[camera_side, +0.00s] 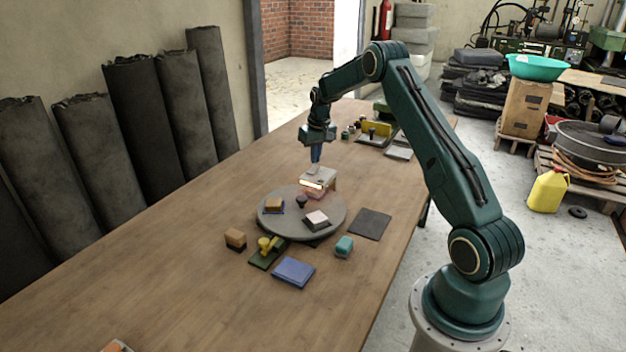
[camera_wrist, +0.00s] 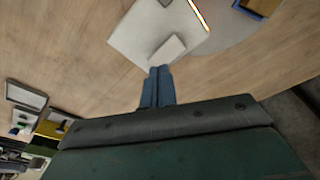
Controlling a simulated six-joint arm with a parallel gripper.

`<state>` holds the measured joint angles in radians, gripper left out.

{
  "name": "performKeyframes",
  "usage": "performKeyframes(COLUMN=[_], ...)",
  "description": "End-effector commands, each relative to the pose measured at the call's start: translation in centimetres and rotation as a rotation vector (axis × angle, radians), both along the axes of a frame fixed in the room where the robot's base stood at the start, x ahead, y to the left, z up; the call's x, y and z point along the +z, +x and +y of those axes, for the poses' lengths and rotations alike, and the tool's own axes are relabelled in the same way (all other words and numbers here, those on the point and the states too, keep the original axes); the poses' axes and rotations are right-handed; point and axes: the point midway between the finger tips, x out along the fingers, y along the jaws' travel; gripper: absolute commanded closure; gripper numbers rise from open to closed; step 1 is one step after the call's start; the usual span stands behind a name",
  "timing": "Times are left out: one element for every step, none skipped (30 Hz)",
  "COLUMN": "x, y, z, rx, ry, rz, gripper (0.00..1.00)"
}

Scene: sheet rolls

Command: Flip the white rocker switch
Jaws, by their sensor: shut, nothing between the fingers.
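A white box (camera_side: 327,177) stands at the far edge of the round grey turntable, with a lit orange-white strip along its near side. In the wrist view the box's pale top (camera_wrist: 140,35) carries a small raised white rocker (camera_wrist: 168,49). My gripper (camera_side: 315,167) points down over the box, with its blue fingers shut and empty. In the wrist view the fingertips (camera_wrist: 160,70) are right at the rocker's edge. I cannot tell whether they touch it. The rocker is too small to make out in the side view, so its tilt is unclear there.
The grey turntable (camera_side: 283,222) carries several small blocks and a dark knob. A blue pad (camera_side: 293,272), a teal block (camera_side: 344,246), a brown block (camera_side: 235,239) and a dark mat (camera_side: 370,223) lie around it. The table's left side is clear.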

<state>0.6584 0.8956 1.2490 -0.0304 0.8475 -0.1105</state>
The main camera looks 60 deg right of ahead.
Motion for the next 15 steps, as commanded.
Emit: performKeyframes(x=[-0.09, -0.12, -0.16, -0.2, -0.23, -0.27, -0.31, -0.35, -0.39, -0.42, -0.46, -0.5, -0.53, -0.56, -0.61], y=[-0.01, -0.01, -0.01, -0.01, -0.01, -0.01, -0.01, -0.02, -0.01, -0.02, -0.01, -0.01, -0.02, -0.01, -0.02], z=[0.01, 0.01, 0.01, 0.0, 0.01, 0.0, 0.01, 0.01, 0.01, 0.01, 0.01, 0.01, 0.01, 0.01, 0.01], rx=[0.0, 0.0, 0.0, 0.0, 0.0, 0.0, 0.0, 0.0, 0.0, 0.0, 0.0, 0.0, 0.0, 0.0, 0.0], ry=[0.001, 0.001, 0.001, 0.001, 0.001, 0.001, 0.001, 0.001, 0.001, 0.001, 0.001, 0.001, 0.001, 0.001, 0.001], rz=[0.001, 0.001, 0.001, 0.001, 0.001, 0.001, 0.001, 0.001, 0.001, 0.001, 0.001, 0.001, 0.001, 0.001, 0.001], gripper=[1.0, 1.0, 1.0, 1.0, 1.0, 1.0, 1.0, 1.0, 1.0, 1.0, 1.0, 1.0, 1.0, 1.0, 1.0])
